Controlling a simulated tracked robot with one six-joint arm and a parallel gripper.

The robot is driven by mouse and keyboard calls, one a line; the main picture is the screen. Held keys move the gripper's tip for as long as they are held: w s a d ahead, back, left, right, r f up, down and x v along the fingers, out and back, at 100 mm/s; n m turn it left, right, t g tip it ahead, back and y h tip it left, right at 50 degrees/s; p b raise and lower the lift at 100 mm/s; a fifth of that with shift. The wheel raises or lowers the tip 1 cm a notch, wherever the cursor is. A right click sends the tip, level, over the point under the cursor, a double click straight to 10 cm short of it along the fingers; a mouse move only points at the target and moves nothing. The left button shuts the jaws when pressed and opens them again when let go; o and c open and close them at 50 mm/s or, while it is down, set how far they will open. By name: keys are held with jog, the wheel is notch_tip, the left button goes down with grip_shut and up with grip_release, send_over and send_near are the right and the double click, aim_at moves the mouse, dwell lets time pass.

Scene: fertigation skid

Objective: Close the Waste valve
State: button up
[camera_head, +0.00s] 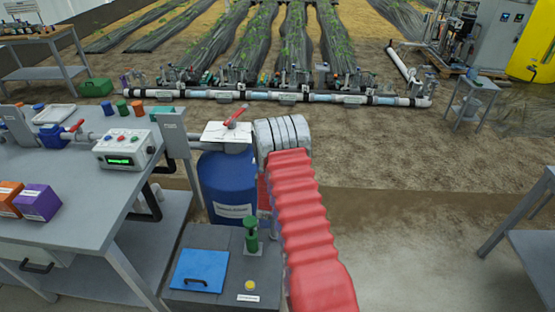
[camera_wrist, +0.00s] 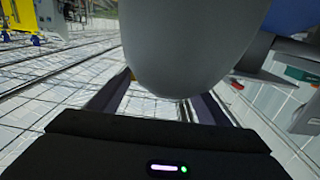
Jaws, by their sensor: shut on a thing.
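A valve with a red lever (camera_head: 237,116) sits over a white plate (camera_head: 226,133) above a blue drum, just left of my arm's grey wrist. I cannot read a Waste label. Another red-handled valve with a blue body (camera_head: 54,136) is on the left bench's pipe. In the wrist view, my gripper (camera_wrist: 157,90) has its two dark fingers on either side of a large grey rounded thing (camera_wrist: 190,45), shut on it. This thing hides the fingertips, and I cannot tell which part it is. The gripper's jaws are hidden in the head view.
The blue drum (camera_head: 228,190) stands under the plate. A grey bench (camera_head: 75,190) with a control box (camera_head: 127,150) is on the left. A dark cabinet with a blue lid (camera_head: 199,271) and green-topped fitting stands in front.

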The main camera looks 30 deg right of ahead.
jog(key=o, duration=1.1)
jog(key=shift+c, duration=0.2)
jog(key=v, duration=1.4)
jog(key=shift+d, duration=0.1)
